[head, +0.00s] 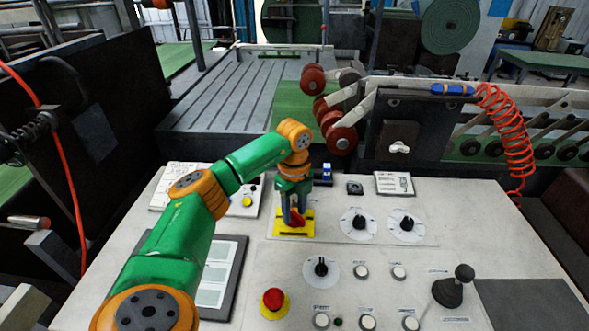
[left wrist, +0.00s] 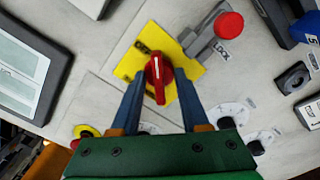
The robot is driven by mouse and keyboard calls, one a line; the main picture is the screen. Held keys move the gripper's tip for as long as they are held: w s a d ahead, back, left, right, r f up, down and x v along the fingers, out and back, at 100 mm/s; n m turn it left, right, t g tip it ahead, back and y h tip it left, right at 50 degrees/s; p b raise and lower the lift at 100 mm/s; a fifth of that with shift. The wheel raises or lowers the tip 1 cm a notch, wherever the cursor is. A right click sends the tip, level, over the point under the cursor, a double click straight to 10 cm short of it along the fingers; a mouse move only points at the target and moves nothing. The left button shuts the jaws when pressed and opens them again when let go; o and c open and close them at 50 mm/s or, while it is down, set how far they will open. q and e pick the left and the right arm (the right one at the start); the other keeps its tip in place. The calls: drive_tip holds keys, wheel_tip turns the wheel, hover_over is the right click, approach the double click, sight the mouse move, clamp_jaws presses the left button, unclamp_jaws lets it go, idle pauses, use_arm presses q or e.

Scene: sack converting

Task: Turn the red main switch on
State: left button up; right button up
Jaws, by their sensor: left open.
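The red main switch (head: 298,220) is a rotary handle on a square yellow plate (head: 281,228) near the back of the pale control panel. In the left wrist view, the red handle (left wrist: 157,70) stands roughly upright in the picture on the yellow plate (left wrist: 128,67). My left gripper (head: 294,211) points down over it, partly hiding it in the head view. Its two blue-grey fingers (left wrist: 158,80) are open, one on each side of the handle. I cannot tell whether they touch it. My right gripper is not in view.
A grey lever with a red knob (left wrist: 229,25), marked LOCK, stands beside the plate. White dials (head: 358,224), a red emergency button (head: 273,301), push buttons and a black joystick (head: 456,287) are on the panel. A dark framed display (head: 231,278) lies under my left arm.

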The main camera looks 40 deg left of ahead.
use_arm(q)
drive_tip(key=shift+s+d+r, duration=0.1)
drive_tip(key=shift+d, duration=0.05)
clamp_jaws()
drive_tip(key=shift+m, duration=0.3)
drive_tip(key=shift+r+m+p, duration=0.1)
drive_tip(key=shift+m+p, duration=0.25)
drive_tip(key=shift+m, duration=0.65)
drive_tip(key=m, duration=0.5)
drive_tip(key=shift+p, duration=0.3)
drive_tip(key=m, duration=0.5)
drive_tip(key=shift+m, duration=0.4)
drive_tip(key=m, duration=0.4)
drive_tip(key=shift+m, duration=0.4)
